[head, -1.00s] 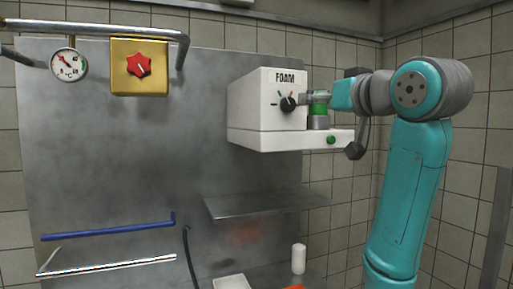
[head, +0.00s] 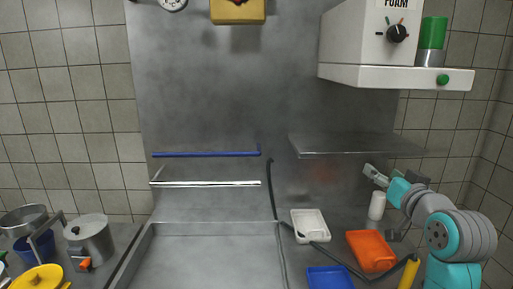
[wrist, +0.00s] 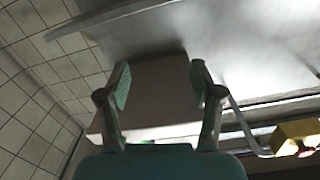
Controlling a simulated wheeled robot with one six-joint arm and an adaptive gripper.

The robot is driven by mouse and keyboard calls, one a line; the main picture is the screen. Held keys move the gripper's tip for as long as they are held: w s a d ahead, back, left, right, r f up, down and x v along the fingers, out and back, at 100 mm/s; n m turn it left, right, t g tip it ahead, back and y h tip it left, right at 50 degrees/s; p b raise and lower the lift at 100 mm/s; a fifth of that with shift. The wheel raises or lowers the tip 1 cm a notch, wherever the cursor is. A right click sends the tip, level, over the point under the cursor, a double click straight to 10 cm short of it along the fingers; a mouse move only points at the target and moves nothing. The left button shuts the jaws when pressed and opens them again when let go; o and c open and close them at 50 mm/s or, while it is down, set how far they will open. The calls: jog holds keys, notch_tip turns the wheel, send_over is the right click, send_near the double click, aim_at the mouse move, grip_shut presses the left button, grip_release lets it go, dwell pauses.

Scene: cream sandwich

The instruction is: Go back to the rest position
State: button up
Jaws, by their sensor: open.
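My gripper (head: 372,174) is at the right in the head view, below the metal shelf and just above and left of a white cylinder. In the wrist view my gripper (wrist: 158,82) shows its two green-padded fingers spread apart, with nothing between them. My arm folds down at the right edge of the head view. The white FOAM machine (head: 365,45) hangs on the wall above, with a black knob (head: 397,33) and a green container (head: 432,33) at its right side.
The metal shelf (head: 345,144) juts out close above my gripper. The white cylinder (head: 377,206), a white tray (head: 310,226), an orange tray (head: 370,250) and a blue tray (head: 330,278) are on the counter below. Pots (head: 90,238) stand at the left.

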jog(key=s+a+f, duration=0.2)
jog(key=s+f, duration=0.1)
jog(key=f, duration=0.7)
jog(key=s+a+f, duration=0.1)
jog(key=s+f, duration=0.2)
jog(key=f, duration=0.7)
jog(key=s+a+f+g+h, duration=0.1)
jog(key=s+a+f, duration=0.3)
jog(key=s+f, duration=0.85)
jog(key=s+a+f+n, duration=0.1)
jog(key=s+a+f, duration=0.1)
jog(key=s, duration=1.5)
jog(key=s+a+f+n+g, duration=0.1)
jog(key=s+a+f, duration=0.1)
jog(key=s, duration=1.6)
jog(key=shift+a+f+g+y, duration=0.15)
jog(key=shift+a+g+y, duration=0.1)
jog(key=shift+g+y, duration=0.05)
